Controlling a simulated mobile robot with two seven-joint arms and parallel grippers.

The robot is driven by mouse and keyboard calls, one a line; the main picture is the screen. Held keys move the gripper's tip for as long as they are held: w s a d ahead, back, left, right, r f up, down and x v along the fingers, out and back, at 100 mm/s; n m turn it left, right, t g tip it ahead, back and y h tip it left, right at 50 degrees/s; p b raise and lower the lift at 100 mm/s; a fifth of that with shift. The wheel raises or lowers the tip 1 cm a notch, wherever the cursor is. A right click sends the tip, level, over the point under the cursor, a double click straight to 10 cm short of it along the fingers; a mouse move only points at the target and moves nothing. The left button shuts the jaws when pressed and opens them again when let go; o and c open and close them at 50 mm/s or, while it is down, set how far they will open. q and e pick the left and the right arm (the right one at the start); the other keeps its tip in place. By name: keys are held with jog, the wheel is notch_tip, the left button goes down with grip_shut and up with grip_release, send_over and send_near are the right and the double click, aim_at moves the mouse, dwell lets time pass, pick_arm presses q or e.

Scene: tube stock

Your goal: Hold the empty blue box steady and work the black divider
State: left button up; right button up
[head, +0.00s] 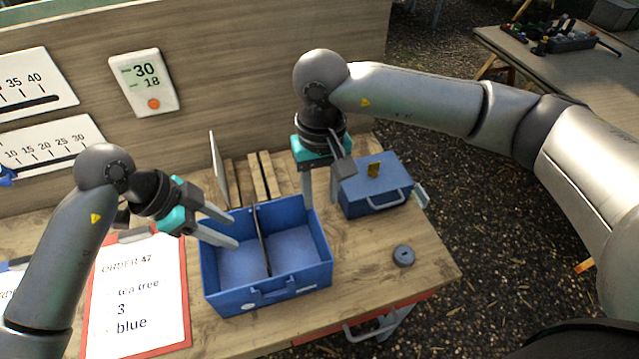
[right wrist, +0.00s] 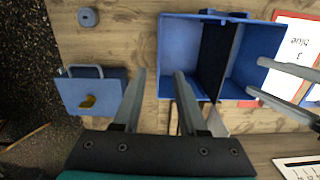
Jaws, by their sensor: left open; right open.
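The blue box (head: 258,297) stands open and empty on the wooden table. The black divider (head: 262,240) stands upright across its middle and parts it into two compartments; it also shows in the right wrist view (right wrist: 217,55). My left gripper (head: 236,226) is open at the box's left wall, its fingertips over the rim; I cannot tell whether they touch it. My right gripper (head: 319,202) is open and empty, pointing down near the box's back right corner. In the right wrist view, its fingertips (right wrist: 158,73) appear either side of the box's wall line, and the divider is not between them.
A blue lidded case (head: 375,192) with a handle stands right of the box. A small round blue object (head: 403,256) lies near the table's right edge. A red-edged order sheet (head: 137,300) lies left of the box. Wooden slats (head: 265,176) are behind it.

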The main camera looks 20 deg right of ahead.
aim_at(320, 232)
jog(key=shift+n+t, duration=0.3)
jog(key=f, duration=1.4)
jog(key=shift+w+f, duration=0.2)
jog(key=shift+w, duration=0.2)
grip_shut()
dwell(0.6)
